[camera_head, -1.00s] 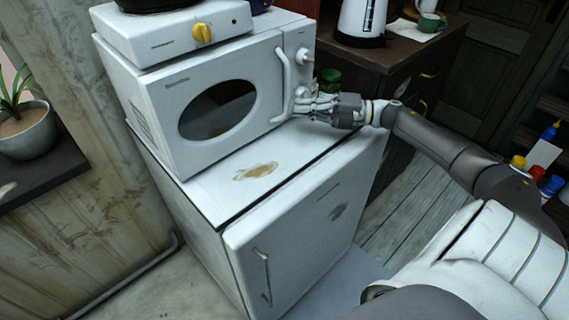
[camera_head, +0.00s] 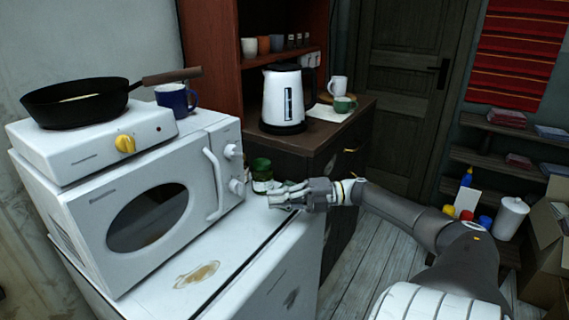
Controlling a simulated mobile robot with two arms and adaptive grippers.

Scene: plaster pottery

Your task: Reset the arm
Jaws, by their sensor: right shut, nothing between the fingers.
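My right gripper (camera_head: 278,196) is shut and empty. It hovers at or just above the right end of the white fridge top (camera_head: 228,262), in front of a green-lidded jar (camera_head: 262,176). Its fingers point left toward the white microwave (camera_head: 140,205), whose door is closed, and they are apart from its handle (camera_head: 213,184). My right arm reaches in from the lower right. My left gripper is not in view.
A hotplate (camera_head: 70,158) with a black pan (camera_head: 72,101) and a blue mug (camera_head: 176,97) stand on the microwave. Cardboard boxes (camera_head: 546,236) are at right. Floorboards (camera_head: 375,255) are clear.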

